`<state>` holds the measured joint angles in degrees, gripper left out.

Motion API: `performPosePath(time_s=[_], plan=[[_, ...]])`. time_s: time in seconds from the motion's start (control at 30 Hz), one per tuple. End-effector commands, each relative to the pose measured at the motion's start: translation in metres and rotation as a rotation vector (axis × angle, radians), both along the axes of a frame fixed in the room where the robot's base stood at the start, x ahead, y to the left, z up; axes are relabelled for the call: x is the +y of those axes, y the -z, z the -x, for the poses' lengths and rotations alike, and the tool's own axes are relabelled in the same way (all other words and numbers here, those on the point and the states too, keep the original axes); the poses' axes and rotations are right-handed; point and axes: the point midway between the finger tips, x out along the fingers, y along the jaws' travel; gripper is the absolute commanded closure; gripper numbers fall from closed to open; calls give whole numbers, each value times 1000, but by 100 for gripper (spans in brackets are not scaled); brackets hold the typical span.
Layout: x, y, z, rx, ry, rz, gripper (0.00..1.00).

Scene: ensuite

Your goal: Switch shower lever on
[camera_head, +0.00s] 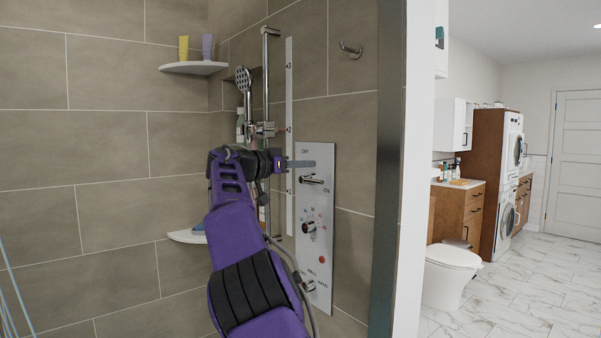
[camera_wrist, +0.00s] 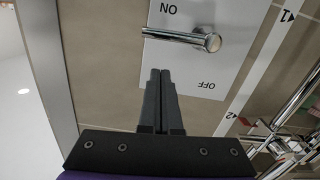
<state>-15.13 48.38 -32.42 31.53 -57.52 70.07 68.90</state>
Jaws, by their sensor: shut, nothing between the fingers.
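The shower panel (camera_head: 318,240) is a tall light plate on the tiled wall, with OFF at its top and ON lower at its right edge. The chrome shower lever (camera_head: 312,180) lies roughly horizontal between these labels. It also shows in the wrist view (camera_wrist: 185,36), where the picture is turned upside down. My gripper (camera_head: 312,164) is shut and empty, just above the lever on its OFF side. In the wrist view its dark fingertips (camera_wrist: 160,73) point at the panel close to the lever, with no clear contact. The lever is in full view.
A temperature knob (camera_head: 309,228) and a lower lever (camera_head: 309,286) sit below on the panel. The hand shower (camera_head: 244,80) and its rail stand left. A dark-framed wall edge (camera_head: 387,180) is on the right.

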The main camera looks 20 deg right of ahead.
Motion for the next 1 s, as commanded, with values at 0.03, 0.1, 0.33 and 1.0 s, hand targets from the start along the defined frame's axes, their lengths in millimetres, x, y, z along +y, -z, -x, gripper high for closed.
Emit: performPosePath(time_s=[0.03, 0.1, 0.33, 1.0], plan=[[-3, -8, 3, -2, 1, -1, 100], [11, -7, 7, 0, -4, 0, 100], [60, -10, 25, 1, -2, -1, 100], [91, -13, 37, 1, 0, -2, 100]])
